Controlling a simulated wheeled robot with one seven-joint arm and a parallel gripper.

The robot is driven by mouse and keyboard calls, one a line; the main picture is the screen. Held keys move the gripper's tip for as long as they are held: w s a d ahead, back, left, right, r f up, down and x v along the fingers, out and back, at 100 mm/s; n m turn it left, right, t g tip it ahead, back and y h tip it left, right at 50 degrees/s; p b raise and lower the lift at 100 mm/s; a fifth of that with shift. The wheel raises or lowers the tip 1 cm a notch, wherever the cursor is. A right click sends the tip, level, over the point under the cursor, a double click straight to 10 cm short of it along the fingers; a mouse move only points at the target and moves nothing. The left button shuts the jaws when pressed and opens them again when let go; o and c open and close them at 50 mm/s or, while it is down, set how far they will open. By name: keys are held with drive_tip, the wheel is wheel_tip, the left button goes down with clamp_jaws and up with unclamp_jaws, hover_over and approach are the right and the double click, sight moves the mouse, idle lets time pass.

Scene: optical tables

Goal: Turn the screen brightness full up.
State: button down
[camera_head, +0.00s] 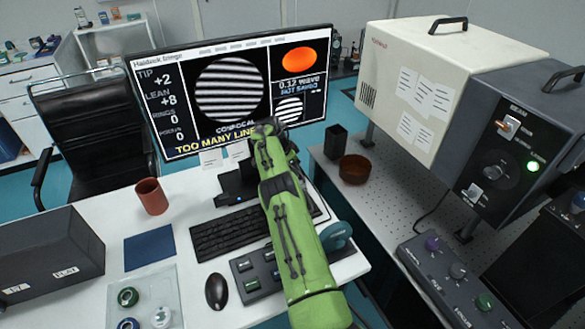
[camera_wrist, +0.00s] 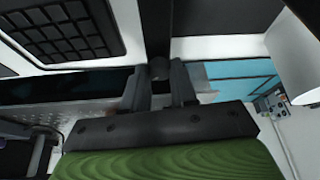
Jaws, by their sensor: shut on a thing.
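The monitor (camera_head: 228,92) stands at the back of the white desk, lit, with black-and-white stripes, an orange disc and yellow text reading "TOO MANY LINE…". My gripper (camera_head: 268,126) is at its lower edge, right of the middle, and my green arm covers part of that edge. In the wrist view my gripper's two fingers (camera_wrist: 160,88) stand either side of a small dark round piece (camera_wrist: 160,69), like a knob, and are shut on it. Its markings and turn position cannot be made out. The head view hides this piece behind my gripper.
A keyboard (camera_head: 228,234), a mouse (camera_head: 216,291) and a button box (camera_head: 257,277) lie beside my arm. A red-brown cup (camera_head: 151,196) stands left. A perforated table (camera_head: 395,190) with a large instrument (camera_head: 425,90) is at right. Paper notes hang under the screen.

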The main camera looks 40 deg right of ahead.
drive_tip(key=c, duration=0.9)
unclamp_jaws()
drive_tip(key=shift+a+r, duration=0.1)
drive_tip(key=shift+r, duration=0.1)
drive_tip(key=a, duration=0.4)
drive_tip(key=w+a, duration=0.1)
drive_tip(key=a, duration=0.7)
drive_tip(key=shift+w+a+r, duration=0.1)
drive_tip(key=shift+w+r, duration=0.25)
drive_tip(key=shift+w, duration=0.05)
